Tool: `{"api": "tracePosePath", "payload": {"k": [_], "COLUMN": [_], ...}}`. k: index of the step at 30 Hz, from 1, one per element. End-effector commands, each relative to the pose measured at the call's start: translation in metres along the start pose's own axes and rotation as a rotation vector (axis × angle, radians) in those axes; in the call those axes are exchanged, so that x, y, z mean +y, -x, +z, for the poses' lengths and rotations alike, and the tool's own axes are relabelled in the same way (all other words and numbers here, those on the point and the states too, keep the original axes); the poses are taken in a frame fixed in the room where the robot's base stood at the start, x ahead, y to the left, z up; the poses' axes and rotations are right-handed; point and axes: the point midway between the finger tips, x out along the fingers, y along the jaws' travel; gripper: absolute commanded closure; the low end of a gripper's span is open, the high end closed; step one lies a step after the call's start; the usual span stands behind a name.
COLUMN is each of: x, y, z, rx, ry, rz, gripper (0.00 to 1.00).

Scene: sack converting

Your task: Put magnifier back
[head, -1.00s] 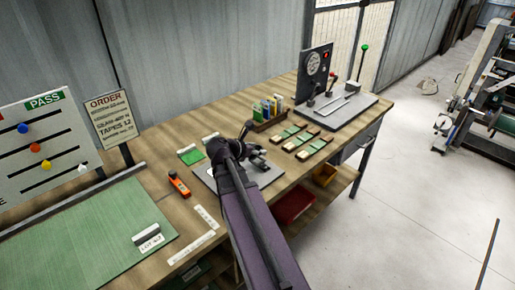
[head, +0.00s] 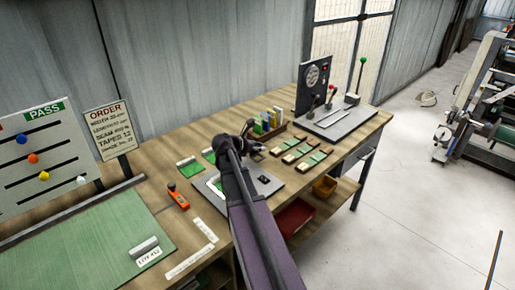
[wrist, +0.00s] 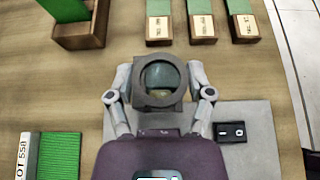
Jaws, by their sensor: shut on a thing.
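The magnifier (wrist: 147,96) is a dark square frame with a round lens, seen in the wrist view between my fingers. My gripper (wrist: 160,88) is shut on it from both sides. It is over bare wood just past the far edge of a grey plate (wrist: 258,155); I cannot tell how high above the bench it is. In the head view my gripper (head: 252,144) is beyond the plate (head: 272,188), and my arm hides part of that plate. A small black block with white marks (wrist: 231,132) lies on the plate, right of my gripper.
Labelled wood-and-green sample blocks (wrist: 202,27) lie ahead. A wooden holder (wrist: 85,38) with coloured cards stands ahead left. A green pad (wrist: 60,153) labelled LOT 558 lies left. An orange tool (head: 178,198) is on the bench, and a dial machine (head: 318,80) stands at the back right.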

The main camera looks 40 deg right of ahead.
Motion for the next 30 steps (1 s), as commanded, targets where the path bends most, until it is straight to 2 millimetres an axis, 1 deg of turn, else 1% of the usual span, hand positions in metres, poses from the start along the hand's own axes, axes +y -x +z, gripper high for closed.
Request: {"api": "tracePosePath", "payload": {"k": [1,3,6,9,13,23,30], "x": [0.011,0.020,0.030,0.037,0.040,0.040,0.040], "y": [-0.009,-0.018,-0.027,-0.033,-0.036,-0.035,-0.041], "z": [0.003,0.006,0.010,0.012,0.013,0.013,0.002], "rx": [0.000,0.000,0.000,0.000,0.000,0.000,0.000], "ry": [0.000,0.000,0.000,0.000,0.000,0.001,0.001], "rz": [-0.001,-0.002,-0.001,0.000,0.001,0.001,0.001], "gripper": [0.88,0.88,0.88,0.88,0.88,0.88,0.88]}}
